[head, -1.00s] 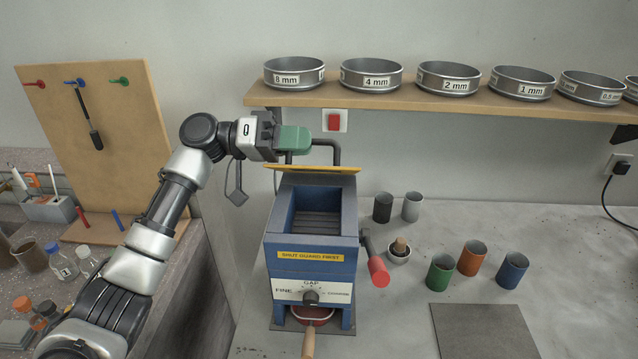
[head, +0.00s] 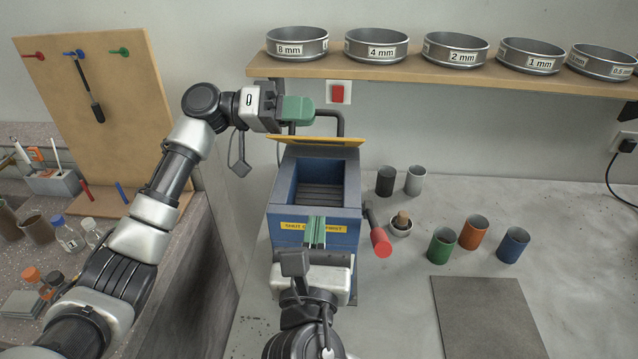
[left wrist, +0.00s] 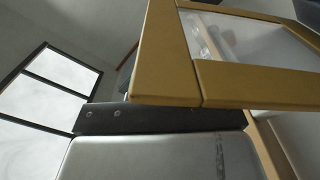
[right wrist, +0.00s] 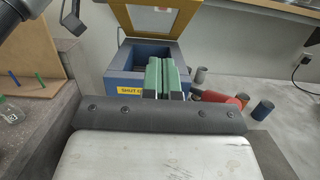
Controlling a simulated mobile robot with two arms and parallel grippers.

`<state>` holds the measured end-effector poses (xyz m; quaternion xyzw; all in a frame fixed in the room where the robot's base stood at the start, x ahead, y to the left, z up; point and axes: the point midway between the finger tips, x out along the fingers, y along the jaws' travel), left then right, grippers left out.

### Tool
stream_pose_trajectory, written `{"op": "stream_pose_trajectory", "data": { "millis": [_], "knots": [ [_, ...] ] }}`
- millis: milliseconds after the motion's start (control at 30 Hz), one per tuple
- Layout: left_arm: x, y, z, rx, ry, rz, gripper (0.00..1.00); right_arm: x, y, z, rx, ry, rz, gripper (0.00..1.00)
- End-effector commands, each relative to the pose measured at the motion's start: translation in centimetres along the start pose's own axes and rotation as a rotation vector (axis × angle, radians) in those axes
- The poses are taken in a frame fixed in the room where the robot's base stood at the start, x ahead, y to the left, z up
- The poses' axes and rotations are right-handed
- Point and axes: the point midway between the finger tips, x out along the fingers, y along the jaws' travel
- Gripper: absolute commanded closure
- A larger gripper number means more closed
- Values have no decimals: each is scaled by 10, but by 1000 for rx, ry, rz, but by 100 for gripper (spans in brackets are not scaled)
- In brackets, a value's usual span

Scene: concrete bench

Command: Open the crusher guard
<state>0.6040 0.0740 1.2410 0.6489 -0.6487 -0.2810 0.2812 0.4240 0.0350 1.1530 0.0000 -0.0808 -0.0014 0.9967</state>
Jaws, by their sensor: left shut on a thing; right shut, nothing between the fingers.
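The crusher (head: 277,236) is a blue box with an open-topped hopper and a yellow warning label. Its guard (head: 316,141) is a yellow frame standing raised at the hopper's back edge. The guard's clear pane shows in the right wrist view (right wrist: 149,10) and the left wrist view (left wrist: 170,60). My left gripper (head: 297,109), with green fingers, is behind the raised guard, shut on the dark bent guard handle (head: 342,124). The grip itself is mostly hidden. My right gripper (head: 316,231) is shut and empty, in front of the hopper, covering part of the label and the dial below.
A red-ended crank (head: 381,243) sticks out at the crusher's right. Several cups (head: 443,245) and a mortar (head: 400,227) stand to the right, with a flat grey plate (head: 488,315) nearer. A shelf (head: 420,73) with sieves runs above; a pegboard (head: 120,90) stands left.

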Motion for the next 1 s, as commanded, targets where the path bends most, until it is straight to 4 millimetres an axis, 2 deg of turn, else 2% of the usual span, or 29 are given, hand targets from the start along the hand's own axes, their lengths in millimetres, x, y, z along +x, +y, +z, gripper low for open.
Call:
{"op": "stream_pose_trajectory", "data": {
  "millis": [167,500,700,1000],
  "knots": [
    [0,0,0,-4,-1,0,100,29,0,1,-2,-4,-2,100],
    [0,0,0,-3,-2,0,100,99,0,3,1,-3,1,100],
    [0,0,0,-3,-1,0,100,117,0,22,0,-2,1,100],
    [0,0,0,-3,-1,0,100,123,0,28,0,0,2,100]
  ]
}}
